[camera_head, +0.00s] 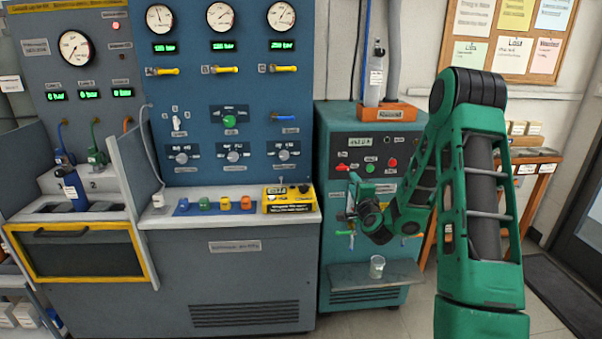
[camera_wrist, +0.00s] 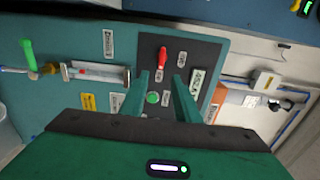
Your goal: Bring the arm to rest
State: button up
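My green arm comes in from the right in the head view and bends down toward the teal cabinet (camera_head: 345,290). My gripper (camera_head: 352,200) is in front of the cabinet's face, below its dark control panel (camera_head: 385,155). In the wrist view my gripper (camera_wrist: 162,84) has its two green fingers apart, and I see nothing held between them. Behind the fingers are a red switch (camera_wrist: 162,58) and a green button (camera_wrist: 153,98) on the panel. Whether a fingertip touches the cabinet I cannot tell.
A clear beaker (camera_head: 377,266) stands on the cabinet's low shelf (camera_head: 345,277). A bottle (camera_head: 374,85) stands in an orange tray (camera_head: 384,113) on top. The blue gauge bench (camera_head: 205,110) is to the left, a wooden table (camera_head: 538,157) to the right. Some floor is clear in front.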

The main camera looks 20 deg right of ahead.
jog(key=s+a+n+g+y, duration=0.5)
jog(key=s+a+n, duration=0.25)
jog(key=n, duration=0.25)
jog(key=s+a+r+n+g, duration=0.1)
jog(key=s+g, duration=0.5)
jog(key=s, duration=1.4)
jog(key=s+a+r+n+g, duration=0.1)
jog(key=s+r+n+g, duration=0.2)
jog(key=s, duration=1.8)
jog(key=n+g, duration=0.1)
jog(key=g, duration=0.2)
jog(key=shift+s, duration=0.25)
jog(key=shift+a, duration=0.1)
jog(key=shift+w+f+g, duration=0.2)
jog(key=shift+w+g, duration=0.1)
jog(key=shift+w, duration=0.35)
